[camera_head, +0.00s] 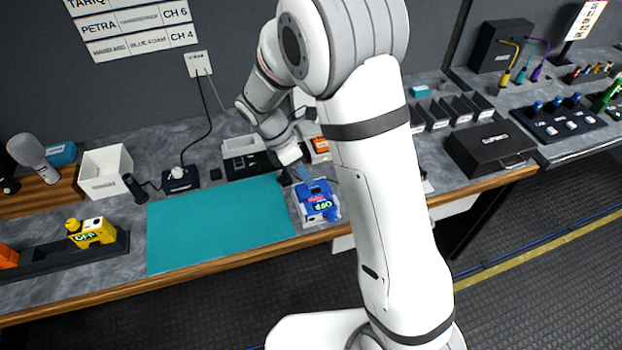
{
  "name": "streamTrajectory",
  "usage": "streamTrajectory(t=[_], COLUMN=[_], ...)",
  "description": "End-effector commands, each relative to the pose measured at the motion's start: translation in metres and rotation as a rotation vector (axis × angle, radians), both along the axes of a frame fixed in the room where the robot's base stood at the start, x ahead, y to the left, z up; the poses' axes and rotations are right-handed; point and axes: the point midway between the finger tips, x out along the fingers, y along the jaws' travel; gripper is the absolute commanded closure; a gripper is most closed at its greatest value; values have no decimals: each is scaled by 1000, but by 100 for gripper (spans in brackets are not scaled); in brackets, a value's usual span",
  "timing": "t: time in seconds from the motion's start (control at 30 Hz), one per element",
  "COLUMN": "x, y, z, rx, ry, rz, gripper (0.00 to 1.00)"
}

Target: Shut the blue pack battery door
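The blue pack (317,203) sits in a light-coloured holder at the right end of the teal mat, near the counter's front edge. An "OFF" label and a small red label show on it. A small grey-blue piece stands up at its back left, by my fingers; I cannot tell whether it is the battery door. My gripper (296,175) points down at the pack's back left corner, close to or touching it. Its fingers are small and dark here, so their opening is unclear. My arm passes just right of the pack.
The teal mat (225,222) is bare. A yellow pack (92,232) stands in a dark rack at the left. A white bin (104,172) and a black charger (180,179) stand behind the mat. A black case (490,148) lies at the right.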

Motion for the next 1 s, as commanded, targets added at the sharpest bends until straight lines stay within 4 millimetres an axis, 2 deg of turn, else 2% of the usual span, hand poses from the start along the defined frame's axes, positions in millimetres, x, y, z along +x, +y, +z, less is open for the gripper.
streamTrajectory(t=[0.13, 0.3, 0.63, 0.93, 1.0], x=[-5, -7, -7, -7, -7], y=[-10, -17, -18, -18, -18], z=[-20, -35, -39, -38, -38], rx=[0, -1, 1, 0, 0], ry=[3, 0, -1, -2, -2], rz=[1, 1, 2, 2, 2], gripper=[73, 73, 74, 98, 100])
